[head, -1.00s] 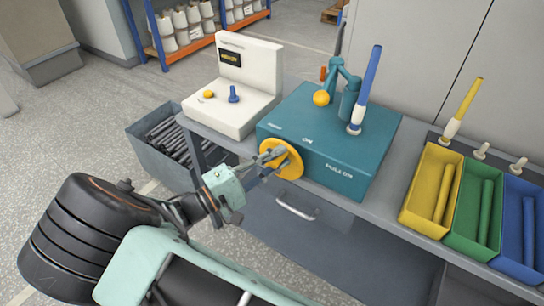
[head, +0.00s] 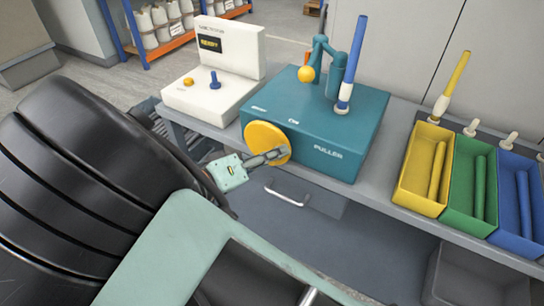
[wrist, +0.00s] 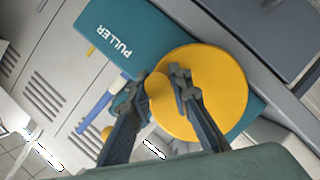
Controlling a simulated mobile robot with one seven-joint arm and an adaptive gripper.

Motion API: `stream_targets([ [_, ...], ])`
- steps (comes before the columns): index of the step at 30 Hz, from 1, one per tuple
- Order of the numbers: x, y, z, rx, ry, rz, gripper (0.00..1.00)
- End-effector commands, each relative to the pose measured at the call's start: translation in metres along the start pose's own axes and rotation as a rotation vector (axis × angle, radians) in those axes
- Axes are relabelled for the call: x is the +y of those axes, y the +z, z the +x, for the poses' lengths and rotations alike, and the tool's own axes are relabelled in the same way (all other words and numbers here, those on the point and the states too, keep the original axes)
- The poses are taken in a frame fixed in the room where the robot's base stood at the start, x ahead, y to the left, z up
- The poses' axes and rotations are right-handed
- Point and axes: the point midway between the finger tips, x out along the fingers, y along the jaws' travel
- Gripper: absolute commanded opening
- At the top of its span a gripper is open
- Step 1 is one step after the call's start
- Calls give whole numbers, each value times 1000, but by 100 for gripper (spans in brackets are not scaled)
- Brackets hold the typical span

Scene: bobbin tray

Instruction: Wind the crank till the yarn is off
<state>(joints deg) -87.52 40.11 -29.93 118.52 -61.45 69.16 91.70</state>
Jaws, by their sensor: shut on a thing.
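The teal puller box (head: 330,130) stands on the grey bench. The crank is a yellow disc (head: 262,137) on its front face, also large in the wrist view (wrist: 215,100). In the wrist view a yellow crank knob (wrist: 159,92) sits between the fingers. My gripper (head: 280,153) is shut on that knob, at the disc's lower right in the head view; it also shows in the wrist view (wrist: 155,84). A blue bobbin (head: 354,60) with a white lower part stands upright on the box, beside a teal arm with a yellow ball (head: 306,74).
A white console (head: 212,95) with a lit display stands left of the puller. Yellow (head: 409,185), green (head: 459,200) and blue (head: 505,222) bins are at the right, with a yellow bobbin (head: 456,85) and pegs behind. A drawer handle (head: 287,197) projects below the disc.

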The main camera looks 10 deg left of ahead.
Motion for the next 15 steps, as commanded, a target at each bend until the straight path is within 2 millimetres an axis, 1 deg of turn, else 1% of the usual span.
stream_targets([
  [1,-4,4,1,-1,-13,28,0],
  [6,-6,6,2,0,-46,105,0],
  [15,-6,7,3,0,-70,168,0],
])
